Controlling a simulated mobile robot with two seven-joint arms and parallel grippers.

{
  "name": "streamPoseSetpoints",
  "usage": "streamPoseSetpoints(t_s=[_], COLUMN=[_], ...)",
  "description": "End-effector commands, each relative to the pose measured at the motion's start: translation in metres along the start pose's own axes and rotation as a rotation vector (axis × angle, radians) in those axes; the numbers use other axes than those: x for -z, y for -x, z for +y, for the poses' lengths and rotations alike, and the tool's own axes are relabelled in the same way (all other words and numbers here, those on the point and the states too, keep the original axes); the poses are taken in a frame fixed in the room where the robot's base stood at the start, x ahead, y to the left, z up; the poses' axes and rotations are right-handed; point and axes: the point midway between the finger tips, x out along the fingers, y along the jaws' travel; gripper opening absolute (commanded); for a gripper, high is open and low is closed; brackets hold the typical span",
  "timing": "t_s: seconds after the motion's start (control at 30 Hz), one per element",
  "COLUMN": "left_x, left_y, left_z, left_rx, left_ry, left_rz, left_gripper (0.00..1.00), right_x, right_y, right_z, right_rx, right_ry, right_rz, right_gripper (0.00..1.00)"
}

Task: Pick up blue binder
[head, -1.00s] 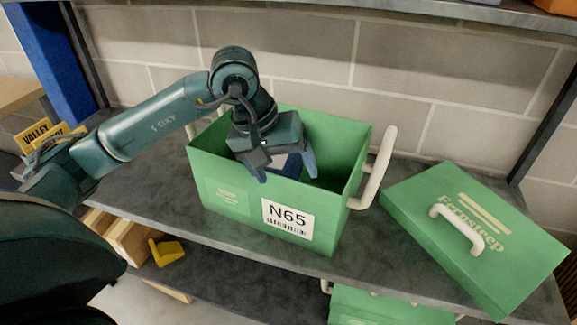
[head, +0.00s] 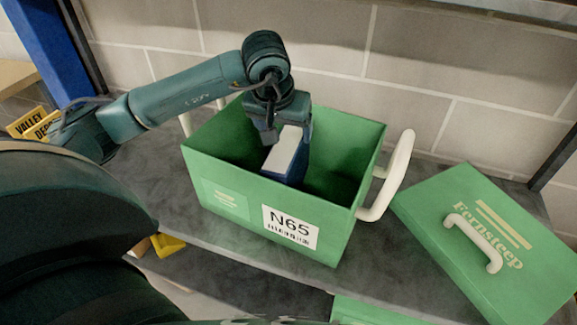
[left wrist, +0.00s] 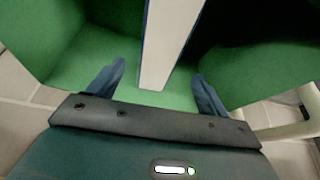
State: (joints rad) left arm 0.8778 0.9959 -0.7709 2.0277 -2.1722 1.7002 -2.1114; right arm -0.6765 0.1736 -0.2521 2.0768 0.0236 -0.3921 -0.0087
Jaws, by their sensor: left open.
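The blue binder (head: 284,158) stands inside the open green box (head: 228,178). Its pale page side faces up and a blue cover shows at its right and front. In the left wrist view the binder (left wrist: 168,42) shows as a pale strip with thin blue edges, reaching in between the fingers. My left gripper (head: 286,137) is open, pointing down into the box over the binder, with one finger on either side. In the left wrist view both fingers (left wrist: 158,76) stand apart from the binder, with gaps showing. My right gripper is in neither view.
A brick wall stands behind. A yellow sign (head: 30,122) is at far left.

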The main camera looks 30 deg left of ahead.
Motion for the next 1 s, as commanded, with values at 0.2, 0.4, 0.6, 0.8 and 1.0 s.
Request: streamPoseSetpoints(t_s=[0.2, 0.4, 0.6, 0.8, 1.0], left_x=[-0.001, -0.002, -0.001, -0.001, -0.002], left_y=[-0.016, -0.044, -0.063, -0.064, -0.065], left_z=[0.001, 0.002, 0.002, 0.002, 0.001], left_rx=[-0.001, -0.001, -0.001, -0.001, -0.001], left_ry=[0.001, 0.001, 0.001, 0.000, 0.000], left_rz=[-0.002, -0.005, -0.001, 0.001, 0.001], left_gripper=[0.78, 0.78, 0.78, 0.78, 0.78], right_x=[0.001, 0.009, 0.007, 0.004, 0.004], right_y=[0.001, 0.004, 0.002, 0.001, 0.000], right_z=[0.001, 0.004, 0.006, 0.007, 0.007], right_rx=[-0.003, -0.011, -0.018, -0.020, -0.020], right_ry=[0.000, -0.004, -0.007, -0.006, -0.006], right_rz=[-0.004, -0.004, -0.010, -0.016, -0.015], right_gripper=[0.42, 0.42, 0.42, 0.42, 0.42])
